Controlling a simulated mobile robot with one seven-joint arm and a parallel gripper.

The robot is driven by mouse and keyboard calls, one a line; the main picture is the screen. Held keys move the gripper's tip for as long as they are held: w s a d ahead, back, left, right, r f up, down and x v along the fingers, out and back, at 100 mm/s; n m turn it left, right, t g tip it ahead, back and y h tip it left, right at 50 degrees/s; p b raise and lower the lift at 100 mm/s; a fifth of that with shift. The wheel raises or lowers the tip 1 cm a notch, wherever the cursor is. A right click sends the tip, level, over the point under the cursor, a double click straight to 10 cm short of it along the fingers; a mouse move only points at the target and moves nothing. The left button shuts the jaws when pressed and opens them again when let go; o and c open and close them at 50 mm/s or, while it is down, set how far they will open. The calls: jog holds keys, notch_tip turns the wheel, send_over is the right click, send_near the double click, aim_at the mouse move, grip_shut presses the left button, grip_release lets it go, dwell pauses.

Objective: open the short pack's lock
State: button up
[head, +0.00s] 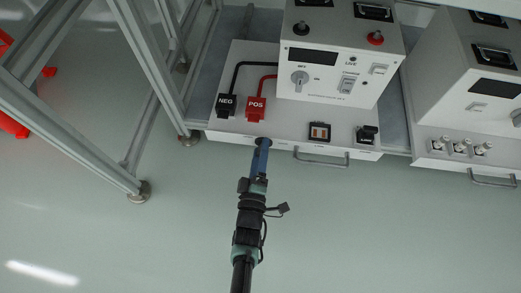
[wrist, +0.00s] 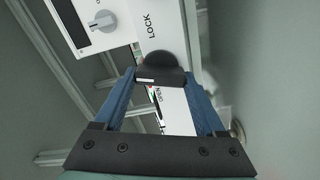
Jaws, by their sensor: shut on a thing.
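My gripper (head: 262,143) reaches up to the front edge of a low white pack (head: 222,136). In the wrist view, its two blue fingers (wrist: 160,80) are shut on a black lock knob (wrist: 160,64) with a rounded top. The word LOCK (wrist: 152,26) is printed on the white surface beside the knob. The fingers hide the knob in the head view. How far the knob is turned cannot be told.
On the pack are a black NEG cover (head: 227,104), a red POS cover (head: 256,107) and a white control box (head: 335,50). A metal handle (head: 321,161) sticks out at the front. An aluminium frame (head: 150,70) stands left. The floor in front is clear.

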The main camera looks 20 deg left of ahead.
jog(key=shift+f+n, duration=0.15)
jog(key=shift+n, duration=1.65)
jog(key=o, duration=1.3)
jog(key=shift+s, duration=0.1)
jog(key=shift+p+v, duration=2.45)
jog(key=shift+v, duration=3.95)
